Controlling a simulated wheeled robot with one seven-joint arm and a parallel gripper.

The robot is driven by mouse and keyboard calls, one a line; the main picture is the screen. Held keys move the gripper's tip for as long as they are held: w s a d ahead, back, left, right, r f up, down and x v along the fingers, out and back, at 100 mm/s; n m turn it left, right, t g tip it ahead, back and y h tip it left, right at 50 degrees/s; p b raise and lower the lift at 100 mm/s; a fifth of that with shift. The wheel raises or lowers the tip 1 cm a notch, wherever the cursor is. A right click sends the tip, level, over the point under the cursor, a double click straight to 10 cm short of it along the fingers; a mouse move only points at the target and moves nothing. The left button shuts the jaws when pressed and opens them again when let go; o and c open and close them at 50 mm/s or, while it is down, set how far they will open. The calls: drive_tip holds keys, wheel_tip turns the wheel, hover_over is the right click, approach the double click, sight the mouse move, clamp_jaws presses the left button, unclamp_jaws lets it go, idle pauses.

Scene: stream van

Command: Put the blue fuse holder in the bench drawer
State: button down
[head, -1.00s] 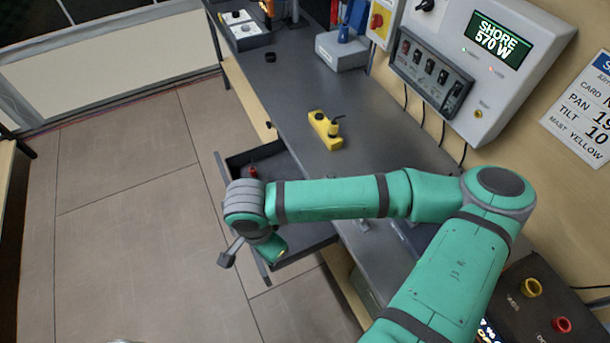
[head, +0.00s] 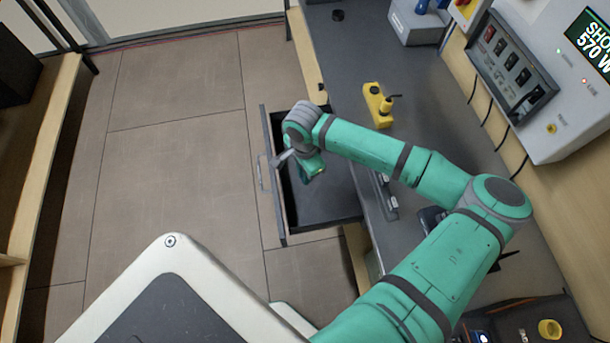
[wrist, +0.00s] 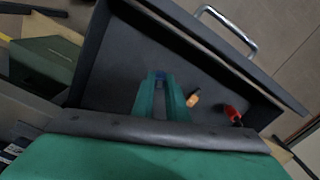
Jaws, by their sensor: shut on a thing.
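The bench drawer (head: 335,203) is pulled out from the bench; in the wrist view its dark floor (wrist: 113,72) spreads under my gripper. My gripper (head: 315,173) is over the open drawer. In the wrist view, my green fingers (wrist: 160,92) are shut on a small blue piece (wrist: 159,76), the blue fuse holder, mostly hidden between them. The fuse holder is not visible in the head view. I cannot tell how high it is above the drawer floor.
In the drawer lie an orange-tan object (wrist: 193,98) and a red-handled object (wrist: 232,113). A yellow device (head: 377,104) stands on the bench. A grey box (head: 417,24) with blue on top is at the back. Floor left of the drawer is clear.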

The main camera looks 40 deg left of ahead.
drive_tip(key=shift+w+a+f, duration=0.15)
drive_tip(key=shift+w+f, duration=0.1)
drive_tip(key=shift+f, duration=0.6)
drive_tip(key=shift+w+a+f, duration=0.15)
drive_tip(key=shift+w+f, duration=0.05)
drive_tip(key=shift+f, duration=0.65)
drive_tip(key=shift+w+a+f, duration=0.15)
drive_tip(key=shift+w+f, duration=0.1)
drive_tip(key=shift+f, duration=0.6)
drive_tip(key=shift+f, duration=0.1)
drive_tip(key=c, duration=1.7)
unclamp_jaws()
drive_tip(key=shift+c, duration=0.2)
drive_tip(key=shift+s, duration=0.1)
